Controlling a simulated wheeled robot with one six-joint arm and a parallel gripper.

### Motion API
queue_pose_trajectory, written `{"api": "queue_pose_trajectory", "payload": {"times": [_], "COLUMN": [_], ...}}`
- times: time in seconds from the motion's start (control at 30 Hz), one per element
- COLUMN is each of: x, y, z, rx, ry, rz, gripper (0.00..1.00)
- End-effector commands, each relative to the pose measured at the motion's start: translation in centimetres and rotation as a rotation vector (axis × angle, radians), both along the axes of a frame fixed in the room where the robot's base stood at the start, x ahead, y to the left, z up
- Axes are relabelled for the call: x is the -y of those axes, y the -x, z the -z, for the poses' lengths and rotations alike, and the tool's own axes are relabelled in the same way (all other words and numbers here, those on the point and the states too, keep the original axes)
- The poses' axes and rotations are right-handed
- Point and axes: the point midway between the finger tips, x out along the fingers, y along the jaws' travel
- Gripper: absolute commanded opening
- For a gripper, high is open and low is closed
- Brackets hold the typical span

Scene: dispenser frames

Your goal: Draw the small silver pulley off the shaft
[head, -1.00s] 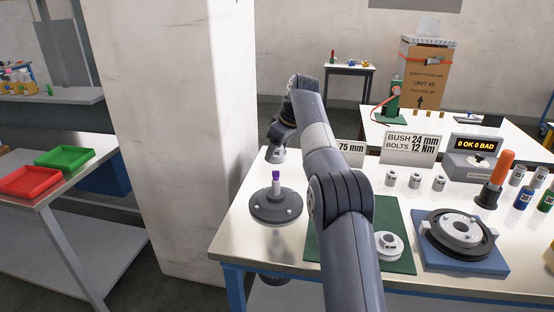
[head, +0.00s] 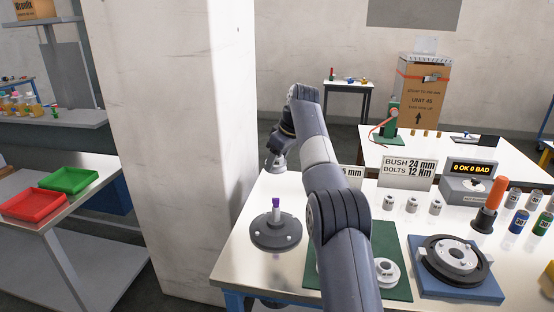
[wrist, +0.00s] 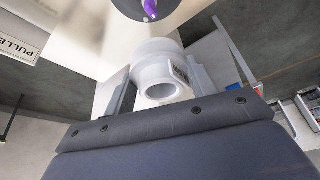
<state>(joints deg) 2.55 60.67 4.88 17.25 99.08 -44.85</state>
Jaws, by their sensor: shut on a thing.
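The small silver pulley (wrist: 152,55) is between the fingers of my gripper (wrist: 160,72) in the wrist view, its open bore facing the camera. In the head view my gripper (head: 275,160) is shut on it, beyond the shaft and higher in the picture; the pulley shows only as a small pale shape. The shaft (head: 276,212) stands upright with a purple tip on a dark round base (head: 276,233). It is clear of the pulley. In the wrist view the purple tip (wrist: 150,8) shows at the top edge, apart from the pulley.
A green mat (head: 385,243) with a pale flanged part lies right of the shaft, partly behind my arm. A blue block (head: 455,285) with a dark ring is farther right. Signs and several small bushes stand behind. A white pillar (head: 180,150) rises close to the table's left.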

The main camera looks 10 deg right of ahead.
Motion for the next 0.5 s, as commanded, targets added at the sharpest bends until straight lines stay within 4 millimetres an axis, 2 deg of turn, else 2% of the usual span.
{"api": "queue_pose_trajectory", "payload": {"times": [0.5], "x": [0.0], "y": [0.0], "z": [-1.6], "rx": [0.002], "ry": [0.000], "rz": [-0.001], "gripper": [0.21]}}
